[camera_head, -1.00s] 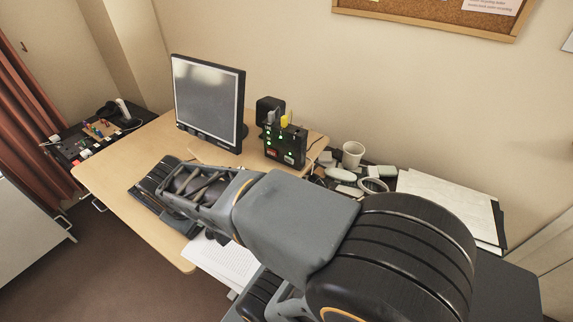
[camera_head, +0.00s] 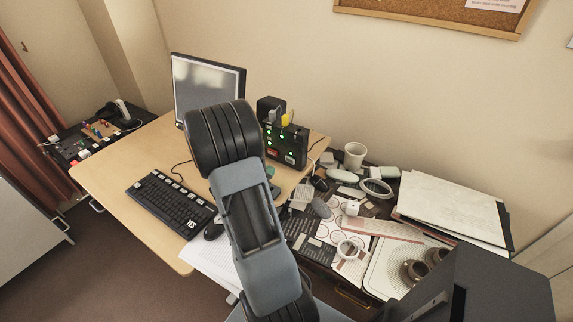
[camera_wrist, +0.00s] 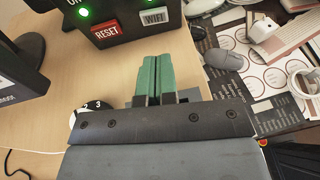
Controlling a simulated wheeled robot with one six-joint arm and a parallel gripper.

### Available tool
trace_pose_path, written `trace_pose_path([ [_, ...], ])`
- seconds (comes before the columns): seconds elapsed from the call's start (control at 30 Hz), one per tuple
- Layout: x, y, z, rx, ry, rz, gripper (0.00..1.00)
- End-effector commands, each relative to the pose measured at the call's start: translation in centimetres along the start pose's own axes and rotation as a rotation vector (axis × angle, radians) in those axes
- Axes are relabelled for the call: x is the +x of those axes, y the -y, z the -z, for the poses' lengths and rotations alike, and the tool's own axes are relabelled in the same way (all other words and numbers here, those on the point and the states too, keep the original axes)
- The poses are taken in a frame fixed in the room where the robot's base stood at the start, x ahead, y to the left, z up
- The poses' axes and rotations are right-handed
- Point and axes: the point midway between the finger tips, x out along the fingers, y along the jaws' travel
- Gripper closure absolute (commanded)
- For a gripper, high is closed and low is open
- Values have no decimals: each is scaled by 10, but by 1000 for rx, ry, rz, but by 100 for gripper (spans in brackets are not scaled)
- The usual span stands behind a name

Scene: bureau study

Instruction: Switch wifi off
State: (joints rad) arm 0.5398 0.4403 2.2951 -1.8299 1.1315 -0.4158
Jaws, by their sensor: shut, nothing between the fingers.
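The black router box (camera_head: 286,146) stands on the desk to the right of the monitor, with several green lights lit on its front. In the wrist view its lower front shows at the top, with a white WIFI button (camera_wrist: 154,17), a red RESET button (camera_wrist: 106,32) and a green light (camera_wrist: 83,13). My gripper (camera_wrist: 155,72) has its green fingers together and empty, pointing toward the box front below the WIFI button, with a gap to it. In the head view my arm hides most of the gripper.
The monitor (camera_head: 207,88) stands left of the box. A keyboard (camera_head: 170,203) and mouse (camera_head: 214,228) lie in front. To the right are a white mug (camera_head: 354,155), a grey mouse (camera_wrist: 222,59), tape rolls and papers. A round thing with digits (camera_wrist: 91,112) shows beside my gripper.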

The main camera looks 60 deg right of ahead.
Motion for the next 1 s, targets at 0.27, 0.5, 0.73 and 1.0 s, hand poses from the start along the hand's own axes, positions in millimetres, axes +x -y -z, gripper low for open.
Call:
trace_pose_path([
  [0.27, 1, 0, 0, 3, -1, 0, 100],
  [0.5, 26, 1, -1, 4, -1, 4, 100],
  [0.73, 63, 1, -1, 4, -1, 4, 100],
  [1.0, 92, 0, -1, 4, -1, 1, 100],
])
